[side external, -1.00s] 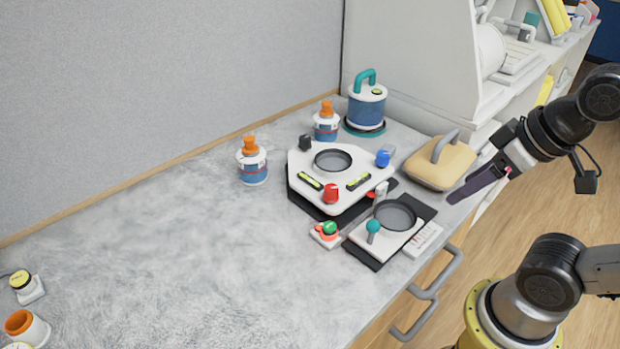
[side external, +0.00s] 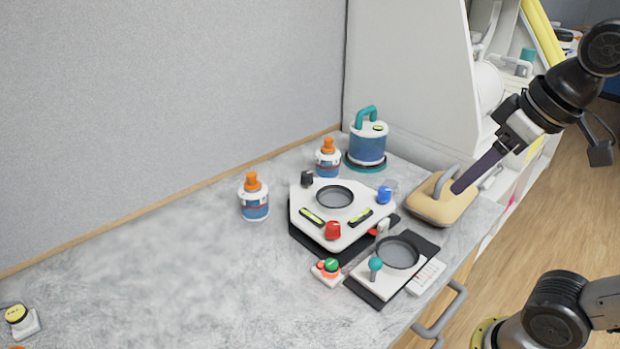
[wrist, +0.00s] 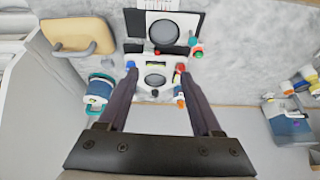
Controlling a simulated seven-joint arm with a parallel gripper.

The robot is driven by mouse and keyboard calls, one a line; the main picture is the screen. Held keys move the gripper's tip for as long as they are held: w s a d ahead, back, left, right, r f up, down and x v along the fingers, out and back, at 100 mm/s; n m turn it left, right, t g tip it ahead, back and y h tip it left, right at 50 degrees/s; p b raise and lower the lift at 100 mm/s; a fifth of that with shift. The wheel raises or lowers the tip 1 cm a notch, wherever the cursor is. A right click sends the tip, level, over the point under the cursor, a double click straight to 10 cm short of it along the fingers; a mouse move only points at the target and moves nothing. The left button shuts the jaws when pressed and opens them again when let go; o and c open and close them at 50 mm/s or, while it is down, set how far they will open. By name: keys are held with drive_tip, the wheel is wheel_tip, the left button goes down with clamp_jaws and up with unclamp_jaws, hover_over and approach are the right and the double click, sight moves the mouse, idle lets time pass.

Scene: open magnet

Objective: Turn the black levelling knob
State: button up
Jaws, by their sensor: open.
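The black levelling knob (side external: 307,178) stands at the back left corner of a white three-cornered platform (side external: 355,228). In the wrist view the black knob (wrist: 155,93) shows small at the platform's lower edge, between my fingers. A red knob (side external: 333,230) is at the platform's front and a blue knob (side external: 384,194) at its right. My gripper (side external: 459,188) is open and empty, to the right of the platform, with its fingers overlapping the tan pad in the side view. In the wrist view my gripper (wrist: 155,70) has its two fingers wide apart, with the platform beyond them.
A tan pad with a grey handle (side external: 428,206) lies right of the platform. A blue canister (side external: 367,146) and an orange-capped bottle (side external: 328,160) stand behind. Another bottle (side external: 255,200) stands left. A plate with a teal-knobbed lever (side external: 375,272) lies in front. The left counter is mostly clear.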

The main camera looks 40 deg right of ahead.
drive_tip(key=w+r+g, duration=0.1)
drive_tip(key=w+r, duration=0.9)
drive_tip(key=m+g, duration=0.1)
drive_tip(key=g, duration=0.3)
hover_over(307, 173)
wheel_tip(307, 173, down, 14)
wheel_tip(307, 173, down, 14)
drive_tip(key=shift+f, duration=0.1)
clamp_jaws()
